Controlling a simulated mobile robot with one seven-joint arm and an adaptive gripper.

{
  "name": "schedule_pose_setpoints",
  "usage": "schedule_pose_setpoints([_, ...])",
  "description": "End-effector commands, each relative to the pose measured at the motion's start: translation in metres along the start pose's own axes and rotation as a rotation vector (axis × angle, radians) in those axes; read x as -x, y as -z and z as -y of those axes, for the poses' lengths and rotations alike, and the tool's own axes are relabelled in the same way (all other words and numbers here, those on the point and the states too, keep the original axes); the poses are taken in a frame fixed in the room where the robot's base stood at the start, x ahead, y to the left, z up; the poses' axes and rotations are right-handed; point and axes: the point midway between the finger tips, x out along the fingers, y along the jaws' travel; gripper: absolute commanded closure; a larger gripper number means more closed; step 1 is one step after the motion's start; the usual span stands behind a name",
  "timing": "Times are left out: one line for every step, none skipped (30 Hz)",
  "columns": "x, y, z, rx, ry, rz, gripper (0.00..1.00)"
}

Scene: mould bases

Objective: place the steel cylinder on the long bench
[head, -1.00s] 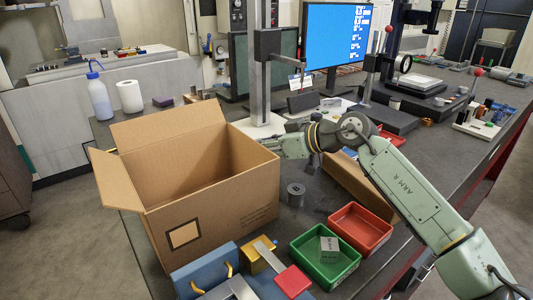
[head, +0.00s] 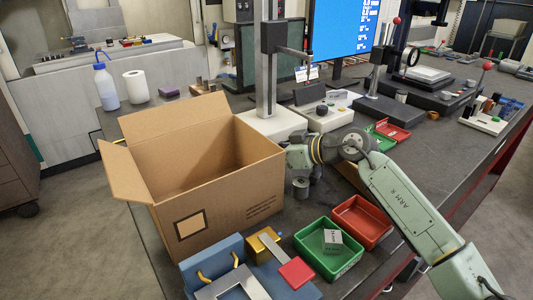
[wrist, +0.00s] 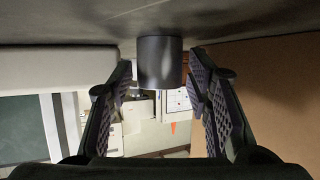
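The steel cylinder (head: 301,187) is a small grey cylinder standing upright on the dark top of the long bench (head: 430,145), just right of the cardboard box. My gripper (head: 312,174) is low beside it in the head view, partly hidden by my own arm. In the wrist view, which looks upside down, the cylinder (wrist: 160,62) appears dark between the two fingers of my gripper (wrist: 165,100), towards their tips. The fingers are spread, with a visible gap on each side of the cylinder. The gripper is open and empty.
The open cardboard box (head: 225,195) stands close on the left. A green bin (head: 322,262) holding a metal block (head: 332,240) and a red bin (head: 362,222) are in front. A measuring stand (head: 268,80) and a monitor (head: 343,30) stand behind. The bench's right side has bare room.

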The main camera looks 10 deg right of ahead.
Motion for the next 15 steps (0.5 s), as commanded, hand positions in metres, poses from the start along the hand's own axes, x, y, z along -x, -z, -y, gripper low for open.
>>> schedule_pose_setpoints([0.000, 0.000, 0.000, 0.000, 0.000, 0.000, 0.49])
schedule_pose_setpoints([0.000, 0.000, 0.000, 0.000, 0.000, 0.000, 0.48])
schedule_pose_setpoints([0.000, 0.000, 0.000, 0.000, 0.000, 0.000, 0.48])
schedule_pose_setpoints([0.000, 0.000, 0.000, 0.000, 0.000, 0.000, 0.48])
schedule_pose_setpoints([0.000, 0.000, 0.000, 0.000, 0.000, 0.000, 0.48])
schedule_pose_setpoints([0.000, 0.000, 0.000, 0.000, 0.000, 0.000, 0.48])
schedule_pose_setpoints([0.000, 0.000, 0.000, 0.000, 0.000, 0.000, 0.48])
schedule_pose_setpoints([0.000, 0.000, 0.000, 0.000, 0.000, 0.000, 0.48])
schedule_pose_setpoints([0.000, 0.000, 0.000, 0.000, 0.000, 0.000, 0.48])
schedule_pose_setpoints([0.000, 0.001, 0.000, 0.000, 0.000, 0.000, 0.48])
schedule_pose_setpoints([0.001, 0.002, 0.000, 0.000, 0.000, 0.000, 0.48])
schedule_pose_setpoints([0.002, 0.004, 0.000, 0.001, 0.000, 0.000, 0.48])
schedule_pose_setpoints([0.004, 0.002, -0.001, 0.000, -0.001, 0.000, 0.48])
schedule_pose_setpoints([0.006, 0.001, -0.001, -0.001, -0.002, 0.000, 0.48])
schedule_pose_setpoints([0.011, 0.000, -0.001, -0.001, -0.003, 0.000, 0.48])
